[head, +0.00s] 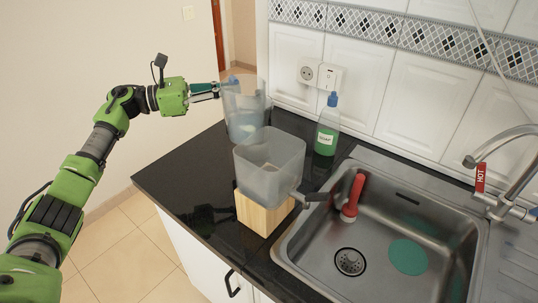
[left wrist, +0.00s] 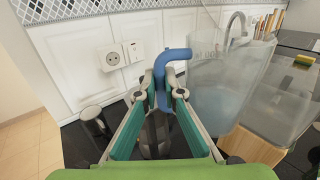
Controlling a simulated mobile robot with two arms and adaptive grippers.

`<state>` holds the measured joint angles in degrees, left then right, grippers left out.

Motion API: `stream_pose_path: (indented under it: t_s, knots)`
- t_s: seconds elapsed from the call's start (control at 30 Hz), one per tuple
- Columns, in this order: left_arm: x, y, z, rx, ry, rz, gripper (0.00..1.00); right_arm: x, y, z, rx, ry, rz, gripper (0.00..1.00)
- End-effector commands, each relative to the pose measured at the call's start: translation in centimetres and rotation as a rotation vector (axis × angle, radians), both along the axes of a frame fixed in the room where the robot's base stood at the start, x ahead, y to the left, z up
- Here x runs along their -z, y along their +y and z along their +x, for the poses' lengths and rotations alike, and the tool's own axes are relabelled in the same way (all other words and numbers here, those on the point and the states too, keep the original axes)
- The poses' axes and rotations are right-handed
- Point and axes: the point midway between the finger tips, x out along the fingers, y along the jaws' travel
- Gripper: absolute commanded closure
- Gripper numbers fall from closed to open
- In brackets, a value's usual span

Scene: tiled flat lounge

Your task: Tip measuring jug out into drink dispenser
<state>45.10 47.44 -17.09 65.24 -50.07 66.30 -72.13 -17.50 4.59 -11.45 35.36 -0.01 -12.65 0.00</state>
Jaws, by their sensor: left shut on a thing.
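The measuring jug (head: 243,113) is clear with a blue handle (left wrist: 174,56) and stands about upright beyond the dispenser. My left gripper (head: 218,90) is shut on this handle; the jug body fills the right of the left wrist view (left wrist: 215,95). Its lower part looks bluish; I cannot tell whether its base touches the counter. The drink dispenser (head: 268,172) is a clear, open-topped box with a grey tap, on a wooden block (head: 262,213). It hides part of the jug in the head view. My right gripper is not in view.
A green soap bottle (head: 327,132) with a blue top stands against the white panelled wall, right of the jug. The steel sink (head: 380,247) holds a red-handled plunger (head: 352,198); its faucet is at the right. The black counter (head: 180,178) is clear at the left front.

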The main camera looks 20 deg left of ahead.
Motion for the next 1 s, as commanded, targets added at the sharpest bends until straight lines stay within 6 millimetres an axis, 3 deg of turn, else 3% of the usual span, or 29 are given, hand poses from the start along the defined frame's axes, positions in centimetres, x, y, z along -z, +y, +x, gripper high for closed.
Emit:
stream_pose_path:
  t_s: [0.13, 0.47, 1.0]
  knots:
    - [1.3, 0.0, -0.1, -0.001, -0.003, -0.004, 1.00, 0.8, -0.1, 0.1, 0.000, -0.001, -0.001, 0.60]
    - [1.3, 0.0, -0.1, -0.002, -0.005, -0.002, 1.00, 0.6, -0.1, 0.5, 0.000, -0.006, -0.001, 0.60]
    - [-2.5, -1.0, -1.1, -0.007, -0.150, 0.141, 1.00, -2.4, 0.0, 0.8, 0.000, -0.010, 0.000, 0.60]
